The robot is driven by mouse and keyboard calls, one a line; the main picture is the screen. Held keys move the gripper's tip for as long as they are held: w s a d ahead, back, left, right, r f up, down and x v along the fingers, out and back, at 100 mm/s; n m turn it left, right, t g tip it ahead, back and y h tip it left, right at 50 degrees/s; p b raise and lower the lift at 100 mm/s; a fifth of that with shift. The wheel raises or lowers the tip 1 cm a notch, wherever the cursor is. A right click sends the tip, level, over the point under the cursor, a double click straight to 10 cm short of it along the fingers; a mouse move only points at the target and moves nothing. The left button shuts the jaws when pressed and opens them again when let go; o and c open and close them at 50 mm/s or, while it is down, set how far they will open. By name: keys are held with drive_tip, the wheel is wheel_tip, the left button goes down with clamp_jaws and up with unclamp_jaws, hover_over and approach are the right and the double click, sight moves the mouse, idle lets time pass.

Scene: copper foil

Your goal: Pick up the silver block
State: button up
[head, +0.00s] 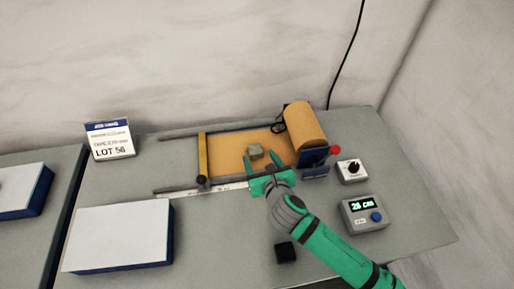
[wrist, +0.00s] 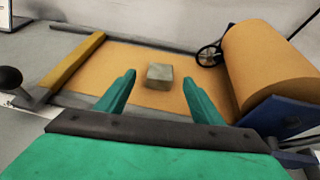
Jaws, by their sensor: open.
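The silver block (head: 255,151) is a small grey cube resting on the copper-coloured foil sheet (head: 228,158). In the wrist view the block (wrist: 160,76) sits a little beyond my fingertips and between their lines, with a bare strip of foil on both sides. My green gripper (head: 262,164) is open and empty. It points at the block from the near side, over the near rail of the foil frame. In the wrist view both fingers (wrist: 158,84) show, spread apart. I cannot tell the exact height of the fingertips above the foil.
The foil roll (head: 305,124) stands close to the right of the block, with a black handwheel (wrist: 209,54). A yellow bar (head: 202,155) crosses the foil at left. A dial box (head: 352,170), a display box (head: 364,213), a black cube (head: 285,252) and a white-topped slab (head: 118,236) lie around.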

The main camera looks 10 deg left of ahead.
sight(256, 150)
drive_tip(key=shift+w+a+f, duration=0.4)
drive_tip(key=shift+w+a, duration=0.2)
drive_tip(key=shift+a, duration=0.05)
drive_tip(key=shift+d+x, duration=0.15)
drive_tip(key=shift+x, duration=1.3)
drive_tip(key=shift+d+x, duration=0.15)
drive_tip(key=shift+x, duration=1.25)
drive_tip(key=shift+w+f, duration=0.1)
drive_tip(key=shift+w, duration=0.05)
drive_tip(key=shift+c, duration=0.2)
clamp_jaws()
